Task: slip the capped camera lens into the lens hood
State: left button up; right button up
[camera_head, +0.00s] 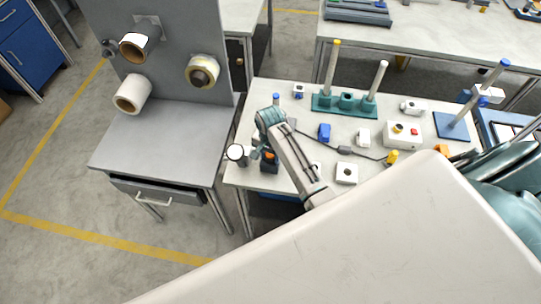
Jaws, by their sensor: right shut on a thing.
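My right gripper (257,153) is at the left end of the light workbench, at the end of my teal and white arm. It is shut on a small round thing with a pale face and a dark rim (236,152), which looks like the capped lens. It is held out at the table's left edge. I cannot tell which thing is the lens hood. My left gripper is not in view.
The workbench (250,183) holds a green stand with pegs (345,103), a blue block (324,132), a white block with a hole (347,173) and a white box with a red button (402,130). A grey table (165,150) stands left, beneath a panel with rolls (202,72).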

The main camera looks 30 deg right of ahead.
jog(key=shift+s+a+f+b, duration=0.1)
jog(key=shift+s+f+b, duration=0.15)
jog(key=shift+f, duration=0.25)
jog(key=shift+s+a+f+b, duration=0.15)
jog(key=shift+s+f, duration=0.15)
jog(key=shift+f, duration=0.2)
jog(key=shift+w+d+r+p, duration=0.2)
jog(key=shift+w+r+p, duration=0.25)
jog(key=shift+r, duration=0.25)
dwell(1.0)
